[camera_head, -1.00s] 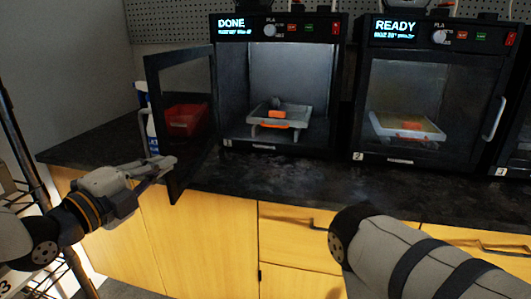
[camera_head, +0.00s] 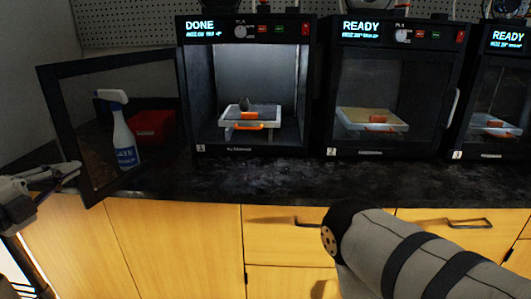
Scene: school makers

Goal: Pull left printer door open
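The left printer (camera_head: 246,30) reads DONE and carries label 1. Its dark-framed glass door (camera_head: 62,120) is swung wide open to the left, hinged on the printer's left side. Inside the lit chamber a print bed (camera_head: 262,123) with an orange handle holds a small dark object. My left gripper (camera_head: 72,172) is at the left edge of the view, its fingertips by the door's free edge. Whether they touch the door or how far apart they are is unclear. The door's handle is not visible. My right forearm crosses the lower right; its gripper is out of view.
A blue-and-white spray bottle (camera_head: 122,140) and a red bin (camera_head: 152,128) show through the door glass. The middle printer (camera_head: 385,90) and right printer (camera_head: 500,95) read READY, doors shut. The dark counter (camera_head: 270,178) is clear in front, above wooden drawers (camera_head: 285,222).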

